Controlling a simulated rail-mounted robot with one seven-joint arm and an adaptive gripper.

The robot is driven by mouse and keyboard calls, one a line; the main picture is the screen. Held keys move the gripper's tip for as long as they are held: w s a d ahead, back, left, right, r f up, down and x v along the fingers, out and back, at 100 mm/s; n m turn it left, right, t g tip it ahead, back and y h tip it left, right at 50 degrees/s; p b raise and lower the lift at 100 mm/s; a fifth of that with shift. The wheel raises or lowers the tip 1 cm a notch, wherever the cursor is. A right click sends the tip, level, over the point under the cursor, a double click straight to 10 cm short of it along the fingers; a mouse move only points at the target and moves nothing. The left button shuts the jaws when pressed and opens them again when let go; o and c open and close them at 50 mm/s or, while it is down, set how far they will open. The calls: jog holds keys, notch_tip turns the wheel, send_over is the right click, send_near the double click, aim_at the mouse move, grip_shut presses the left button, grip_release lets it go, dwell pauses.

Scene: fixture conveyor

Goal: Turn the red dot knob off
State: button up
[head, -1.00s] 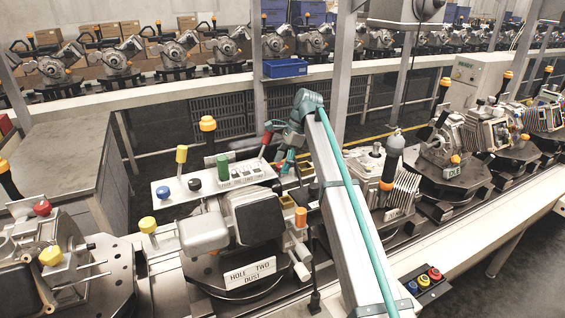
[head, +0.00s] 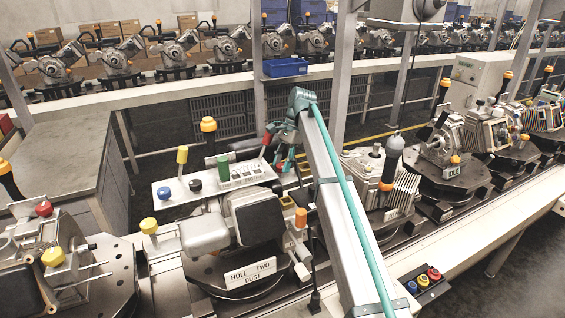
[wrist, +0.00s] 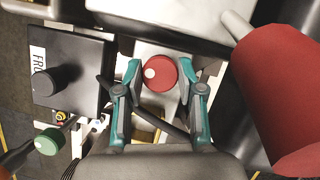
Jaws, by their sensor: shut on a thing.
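The red dot knob (wrist: 160,73) is a round red knob with a pale dot on the left of its face, seen in the middle of the wrist view. My gripper (wrist: 159,80) has its two teal fingers on either side of it, shut on the knob. In the head view my gripper (head: 279,158) is low behind the fixture, at the right end of the white knob panel (head: 165,197). The red dot knob cannot be made out there.
A large red cylinder (wrist: 285,95) is close on the right in the wrist view. A black box with a dark knob (wrist: 51,83) and a green knob (wrist: 47,142) lie to the left. The fixture with a HOLE TWO DUST label (head: 250,274) stands in front of my gripper.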

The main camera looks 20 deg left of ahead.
jog(key=o, duration=1.1)
jog(key=shift+o, duration=0.2)
